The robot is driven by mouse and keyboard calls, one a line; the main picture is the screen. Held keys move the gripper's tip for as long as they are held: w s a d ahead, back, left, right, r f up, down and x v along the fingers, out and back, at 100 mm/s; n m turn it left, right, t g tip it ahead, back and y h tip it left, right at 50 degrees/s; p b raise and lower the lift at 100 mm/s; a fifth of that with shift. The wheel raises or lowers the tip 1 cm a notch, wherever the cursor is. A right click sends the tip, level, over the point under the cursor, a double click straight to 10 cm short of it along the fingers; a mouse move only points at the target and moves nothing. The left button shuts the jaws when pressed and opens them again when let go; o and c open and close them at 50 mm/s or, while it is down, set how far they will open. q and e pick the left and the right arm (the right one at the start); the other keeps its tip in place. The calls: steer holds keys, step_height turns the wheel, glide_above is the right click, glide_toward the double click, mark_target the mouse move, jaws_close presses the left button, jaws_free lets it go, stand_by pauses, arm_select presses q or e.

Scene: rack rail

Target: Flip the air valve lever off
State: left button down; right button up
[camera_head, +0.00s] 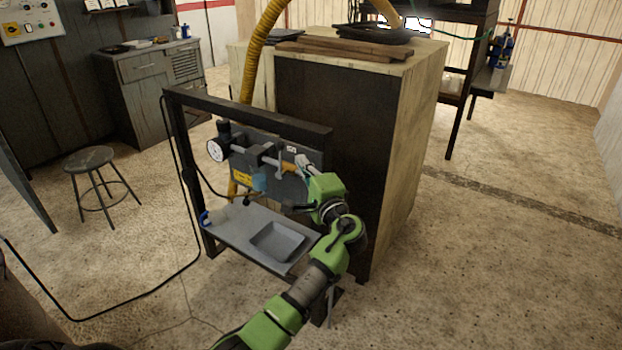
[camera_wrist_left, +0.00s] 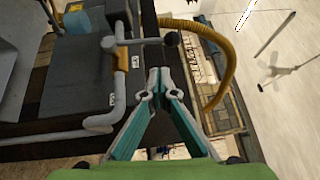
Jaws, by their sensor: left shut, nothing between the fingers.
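In the left wrist view, the air valve lever (camera_wrist_left: 147,42) is a thin grey rod ending in a dark round knob (camera_wrist_left: 171,38). It sticks out sideways from a grey pipe (camera_wrist_left: 120,85) beside an orange part (camera_wrist_left: 118,60). My left gripper (camera_wrist_left: 159,72) has its green and grey fingers drawn together, with nothing held. Its tips appear just below the knob in that picture; whether they touch cannot be told. In the head view, the left gripper (camera_head: 301,160) is at the right end of the valve panel (camera_head: 262,178). The lever is hard to make out there. My right gripper is out of view.
A dark frame (camera_head: 250,112) surrounds the panel, with a round gauge (camera_head: 216,150) at left. A shelf (camera_head: 232,226) with a grey tray (camera_head: 277,241) sits below. A large cabinet (camera_head: 335,130) stands close behind. A yellow hose (camera_wrist_left: 228,70) hangs near the gripper.

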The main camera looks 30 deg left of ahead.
mark_target(281, 152)
arm_select(q)
steer(key=a, duration=0.1)
steer(key=a+p, duration=0.1)
steer(key=a, duration=0.1)
steer(key=shift+s+a+r, duration=0.15)
steer(key=shift+s+a, duration=0.1)
steer(key=shift+a, duration=0.15)
steer(key=shift+a+r, duration=0.3)
steer(key=shift+a, duration=0.55)
